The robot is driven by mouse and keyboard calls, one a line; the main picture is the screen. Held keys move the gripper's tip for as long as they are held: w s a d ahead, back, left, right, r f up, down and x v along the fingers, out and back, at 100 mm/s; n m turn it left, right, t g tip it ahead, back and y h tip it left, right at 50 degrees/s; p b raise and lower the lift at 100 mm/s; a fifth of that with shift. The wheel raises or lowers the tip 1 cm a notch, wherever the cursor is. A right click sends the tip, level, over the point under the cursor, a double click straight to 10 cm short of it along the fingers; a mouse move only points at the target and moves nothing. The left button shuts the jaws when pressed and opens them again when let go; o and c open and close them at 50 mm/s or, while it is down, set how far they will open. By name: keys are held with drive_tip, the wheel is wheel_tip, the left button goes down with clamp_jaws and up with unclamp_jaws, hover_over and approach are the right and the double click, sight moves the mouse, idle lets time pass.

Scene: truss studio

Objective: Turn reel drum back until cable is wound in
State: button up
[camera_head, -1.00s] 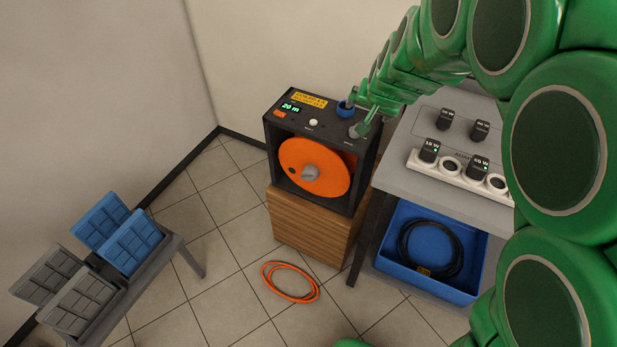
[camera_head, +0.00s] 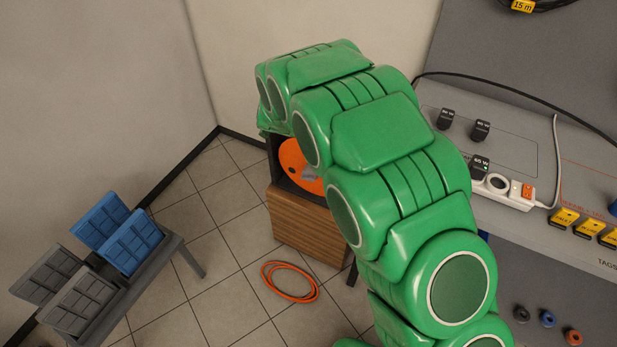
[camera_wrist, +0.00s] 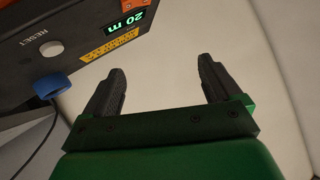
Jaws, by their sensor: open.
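The orange reel drum (camera_head: 298,165) shows in the head view, partly hidden behind my arm, in its dark housing on a wooden block. A grey hub (camera_head: 311,172) shows at its middle.
An orange cable coil (camera_head: 290,282) lies on the tiled floor. A low stand (camera_head: 178,262) with blue and grey panels is at left. A bench (camera_head: 590,250) with a white power strip (camera_head: 515,200) and yellow tags (camera_head: 565,217) is at right.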

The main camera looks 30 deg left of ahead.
drive_tip(key=s+a+f+t+y, duration=0.1)
drive_tip(key=s+a+f, duration=0.2)
drive_tip(key=a+f, duration=0.15)
drive_tip(key=s+a+f+t, duration=0.1)
drive_tip(key=s+a+f, duration=0.15)
drive_tip(key=a, duration=0.35)
drive_tip(key=m+t+h, duration=0.2)
drive_tip(key=t+h, duration=0.3)
drive_tip(key=h, duration=0.3)
approach(307, 179)
drive_tip(key=w, duration=0.4)
drive_tip(key=shift+w+f, duration=0.1)
drive_tip(key=shift+w, duration=1.75)
drive_tip(key=shift+w+f, duration=0.15)
drive_tip(key=shift+w, duration=1.7)
drive_tip(key=c, duration=1.5)
drive_tip(key=shift+n, duration=0.3)
